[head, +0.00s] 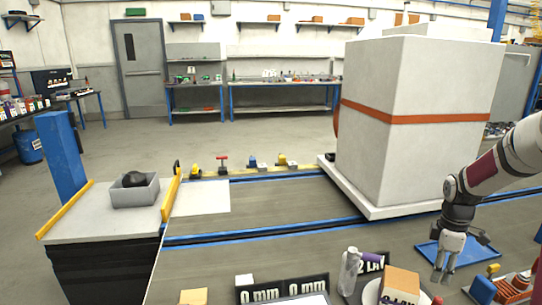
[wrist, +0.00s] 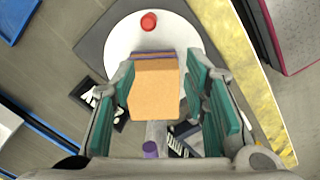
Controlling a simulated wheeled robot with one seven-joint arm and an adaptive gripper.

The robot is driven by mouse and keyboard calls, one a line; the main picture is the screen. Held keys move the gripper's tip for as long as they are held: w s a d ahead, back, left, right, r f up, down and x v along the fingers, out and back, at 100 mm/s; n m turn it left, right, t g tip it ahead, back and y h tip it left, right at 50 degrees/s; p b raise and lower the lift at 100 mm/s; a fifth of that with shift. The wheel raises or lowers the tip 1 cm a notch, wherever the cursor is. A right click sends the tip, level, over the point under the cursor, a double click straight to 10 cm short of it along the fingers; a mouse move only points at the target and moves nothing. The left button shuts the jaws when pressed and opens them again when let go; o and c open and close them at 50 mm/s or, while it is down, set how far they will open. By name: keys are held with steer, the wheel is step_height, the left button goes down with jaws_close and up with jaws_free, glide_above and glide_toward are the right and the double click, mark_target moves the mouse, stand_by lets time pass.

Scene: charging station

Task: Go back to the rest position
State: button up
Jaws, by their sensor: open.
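My gripper (head: 441,275) hangs at the end of my arm at the lower right of the head view, pointing down. In the wrist view my gripper (wrist: 160,108) shows its two teal-padded fingers spread wide, with nothing clasped. An orange-tan box (wrist: 156,88) appears between the fingers in that view, standing on a white round plate (wrist: 120,38). In the head view the box (head: 401,280) stands at the bottom edge, left of the gripper and apart from it. The exact height of the fingers over the box is unclear.
A red cylinder (wrist: 149,21) and a purple-capped clear bottle (head: 349,272) stand near the box. A blue tray (head: 460,250) lies behind the gripper. A large white block with an orange band (head: 420,118) stands farther back. A grey bin (head: 134,195) sits on the left table.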

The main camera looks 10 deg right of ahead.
steer(key=s+a+r+m+h, duration=0.1)
steer(key=s+a+r+m, duration=0.25)
steer(key=a+r, duration=0.65)
steer(key=s+a+r+m, duration=0.2)
steer(key=s+a+r, duration=0.3)
steer(key=a+r, duration=0.45)
steer(key=s+a+r+m+t+y, duration=0.1)
steer(key=s+a+m, duration=0.2)
steer(key=s+a, duration=0.55)
steer(key=s+a+r+m+t, duration=0.15)
steer(key=s+a, duration=0.45)
steer(key=s, duration=0.6)
step_height(320, 180, up, 16)
steer(key=t+p, duration=0.2)
steer(key=p, duration=1.3)
steer(key=shift+m+y, duration=0.3)
steer(key=shift+r, duration=0.1)
